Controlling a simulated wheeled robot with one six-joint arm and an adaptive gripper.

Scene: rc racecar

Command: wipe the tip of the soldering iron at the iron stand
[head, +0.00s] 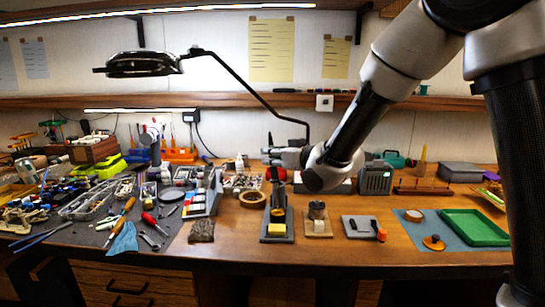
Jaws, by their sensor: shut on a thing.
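The iron stand (265,237) is a dark base on the wooden bench, in front of my arm, with a yellow sponge (277,230) at its front and a dark upright part behind. My gripper (275,165) is above and behind the sponge, at about the upright's top. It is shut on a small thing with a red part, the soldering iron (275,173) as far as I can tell. The iron's tip is too small to make out, and I cannot tell whether it touches the stand.
A metal cup (317,211) on a wooden block stands just right of the stand. A roll of tape (253,199) and a dark rough block (201,231) are to the left. A magnifier lamp (145,65) hangs above. A green tray (474,228) lies at the right.

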